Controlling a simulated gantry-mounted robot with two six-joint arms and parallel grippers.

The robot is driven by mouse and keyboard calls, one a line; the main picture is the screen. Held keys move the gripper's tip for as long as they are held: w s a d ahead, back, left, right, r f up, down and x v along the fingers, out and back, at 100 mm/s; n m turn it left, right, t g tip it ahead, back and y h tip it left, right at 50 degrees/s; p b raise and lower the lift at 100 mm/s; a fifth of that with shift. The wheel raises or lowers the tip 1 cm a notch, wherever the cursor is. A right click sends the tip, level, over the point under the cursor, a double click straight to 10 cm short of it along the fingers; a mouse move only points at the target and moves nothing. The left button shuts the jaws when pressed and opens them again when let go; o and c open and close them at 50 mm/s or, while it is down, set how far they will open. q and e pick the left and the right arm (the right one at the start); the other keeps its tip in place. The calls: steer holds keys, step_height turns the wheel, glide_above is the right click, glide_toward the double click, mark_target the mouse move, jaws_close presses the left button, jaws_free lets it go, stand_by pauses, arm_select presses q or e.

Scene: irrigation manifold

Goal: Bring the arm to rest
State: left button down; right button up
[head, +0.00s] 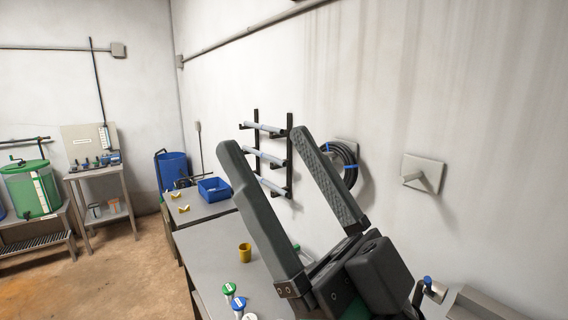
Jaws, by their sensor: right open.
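My right gripper (268,142) is large in the middle of the head view, close to the camera. Its two dark fingers point up and stand wide apart. Only the wall and the wall rack show between the fingertips, so it is open and empty. It appears raised in front of the grey workbench (205,250) and hides part of it. My left gripper is not in view.
A yellow cup (245,252), a green-topped item (229,289) and a blue-topped item (238,303) are on the workbench. A blue bin (214,189) stands farther back. The wall holds a pipe rack (289,160), hose coil (351,178) and bracket (422,172). Open floor (120,275) lies left.

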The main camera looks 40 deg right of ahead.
steer(key=shift+w+d+f+m+h, duration=0.15)
steer(key=shift+d+m+h, duration=0.15)
steer(key=shift+h, duration=0.2)
step_height(320, 180, up, 22)
steer(key=p, duration=2.2)
steer(key=shift+a, duration=0.1)
